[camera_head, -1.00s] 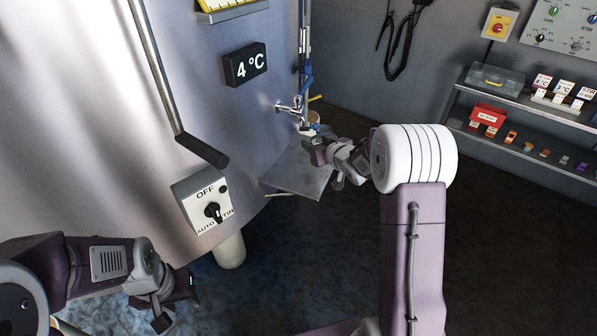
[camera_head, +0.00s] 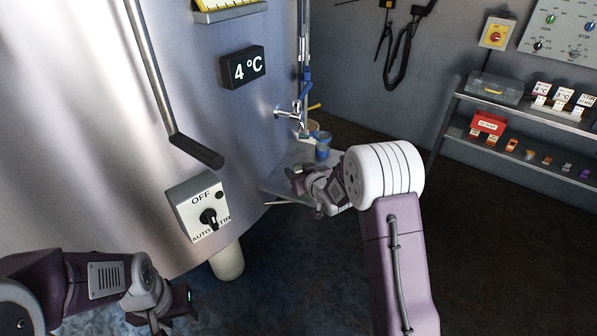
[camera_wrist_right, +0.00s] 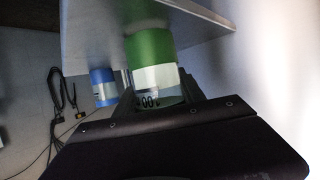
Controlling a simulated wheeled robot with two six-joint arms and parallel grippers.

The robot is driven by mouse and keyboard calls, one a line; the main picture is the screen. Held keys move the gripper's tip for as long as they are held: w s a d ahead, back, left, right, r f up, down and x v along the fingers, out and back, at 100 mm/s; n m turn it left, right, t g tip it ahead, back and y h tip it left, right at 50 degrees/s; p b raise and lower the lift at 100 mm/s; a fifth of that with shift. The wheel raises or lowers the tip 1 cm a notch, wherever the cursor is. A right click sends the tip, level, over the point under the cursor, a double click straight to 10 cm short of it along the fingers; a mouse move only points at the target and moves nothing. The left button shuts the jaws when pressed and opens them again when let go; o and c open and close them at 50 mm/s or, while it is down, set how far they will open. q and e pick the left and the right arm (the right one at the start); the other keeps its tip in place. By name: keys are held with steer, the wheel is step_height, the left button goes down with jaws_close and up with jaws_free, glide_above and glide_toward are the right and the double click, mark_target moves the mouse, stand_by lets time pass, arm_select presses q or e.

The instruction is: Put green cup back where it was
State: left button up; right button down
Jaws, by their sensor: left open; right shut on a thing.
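The green cup (camera_wrist_right: 152,62) has a white label band and shows in the right wrist view, between the fingers of my right gripper (camera_wrist_right: 165,100), which is shut on it. In the head view my right gripper (camera_head: 300,178) is over the small grey shelf (camera_head: 278,188) by the tank; the cup is hidden there. Whether the cup touches the shelf I cannot tell. A blue cup (camera_head: 323,146) stands on the shelf behind the gripper; it also shows beside the green cup in the wrist view (camera_wrist_right: 103,86). My left gripper (camera_head: 172,312) is open and empty at lower left.
A metal tap (camera_head: 290,112) with a blue handle juts from the tank (camera_head: 90,130) above the shelf. A pale cup (camera_head: 313,127) sits below the tap. The switch box (camera_head: 203,208) and a long lever (camera_head: 195,150) stick out left. A wall rack (camera_head: 530,120) stands at right.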

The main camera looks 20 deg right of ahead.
steer(key=shift+f, duration=0.1)
steer(key=c, duration=0.7)
jaws_free()
